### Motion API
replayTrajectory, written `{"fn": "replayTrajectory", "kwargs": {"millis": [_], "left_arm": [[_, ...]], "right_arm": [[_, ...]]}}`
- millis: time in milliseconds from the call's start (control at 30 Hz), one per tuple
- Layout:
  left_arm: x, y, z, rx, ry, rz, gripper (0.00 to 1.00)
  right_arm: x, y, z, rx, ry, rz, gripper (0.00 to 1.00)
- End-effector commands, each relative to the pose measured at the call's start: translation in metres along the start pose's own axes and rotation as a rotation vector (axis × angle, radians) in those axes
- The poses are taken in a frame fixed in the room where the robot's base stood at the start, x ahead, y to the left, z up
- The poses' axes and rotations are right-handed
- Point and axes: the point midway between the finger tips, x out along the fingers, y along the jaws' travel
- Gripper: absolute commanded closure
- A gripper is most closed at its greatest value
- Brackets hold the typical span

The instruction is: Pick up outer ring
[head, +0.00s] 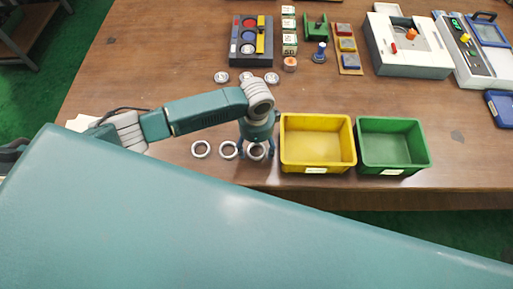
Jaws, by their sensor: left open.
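Several metal rings lie in a row on the brown table. A left ring (201,149) and a middle ring (229,150) are in clear view. A right ring (256,152) is partly hidden by my left gripper (256,154). The left gripper points down with its fingers apart on either side of the right ring. I cannot tell if the fingers touch it. My right gripper is not in view. Three smaller silver round parts (246,77) lie farther back; which of these the task calls the outer ring is not marked.
A yellow bin (318,168) stands just right of the left gripper, with a green bin (394,169) beside it. A dark tray (233,58), small blocks and a white device (377,55) stand at the back. My own teal body covers the front.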

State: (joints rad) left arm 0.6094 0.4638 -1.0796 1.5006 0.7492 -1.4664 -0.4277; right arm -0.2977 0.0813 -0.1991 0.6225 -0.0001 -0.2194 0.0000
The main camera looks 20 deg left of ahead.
Motion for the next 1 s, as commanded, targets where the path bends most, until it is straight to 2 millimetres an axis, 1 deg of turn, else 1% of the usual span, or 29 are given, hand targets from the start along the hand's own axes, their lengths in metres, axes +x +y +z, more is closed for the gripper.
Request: {"fn": "replayTrajectory", "kwargs": {"millis": [33, 100, 267, 300, 367, 400, 467, 500, 533, 567, 867, 1000], "left_arm": [[0.004, 0.001, 0.000, 0.000, 0.000, 0.001, 0.30], [0.007, 0.001, 0.000, 0.001, 0.000, 0.001, 0.30], [0.007, 0.000, 0.000, 0.002, 0.000, 0.000, 0.30], [0.007, 0.000, 0.000, 0.002, 0.000, 0.000, 0.32], [0.007, 0.000, 0.000, 0.001, 0.000, 0.000, 0.44], [0.007, 0.000, 0.000, 0.001, 0.000, 0.000, 0.52], [0.007, 0.000, 0.000, 0.001, 0.000, 0.000, 0.64], [0.007, 0.000, 0.000, 0.001, 0.000, 0.000, 0.72], [0.007, 0.000, 0.000, 0.001, 0.000, 0.000, 0.78], [0.007, 0.000, 0.000, 0.001, 0.000, 0.000, 0.82], [0.005, 0.000, 0.000, 0.001, 0.001, -0.001, 0.82], [-0.005, -0.001, -0.001, 0.001, 0.003, -0.003, 0.82]], "right_arm": [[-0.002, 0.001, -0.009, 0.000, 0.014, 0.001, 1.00], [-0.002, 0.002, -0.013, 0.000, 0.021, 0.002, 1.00], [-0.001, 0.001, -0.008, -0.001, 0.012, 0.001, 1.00], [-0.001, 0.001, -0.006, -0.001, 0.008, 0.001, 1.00], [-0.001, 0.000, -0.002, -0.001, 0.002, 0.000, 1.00], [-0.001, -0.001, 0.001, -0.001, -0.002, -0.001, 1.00], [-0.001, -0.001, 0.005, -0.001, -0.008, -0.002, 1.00], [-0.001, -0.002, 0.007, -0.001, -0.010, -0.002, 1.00], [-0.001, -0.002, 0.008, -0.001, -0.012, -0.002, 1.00], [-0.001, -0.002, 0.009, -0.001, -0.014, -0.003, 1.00], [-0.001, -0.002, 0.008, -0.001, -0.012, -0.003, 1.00], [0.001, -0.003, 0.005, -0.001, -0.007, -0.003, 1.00]]}}
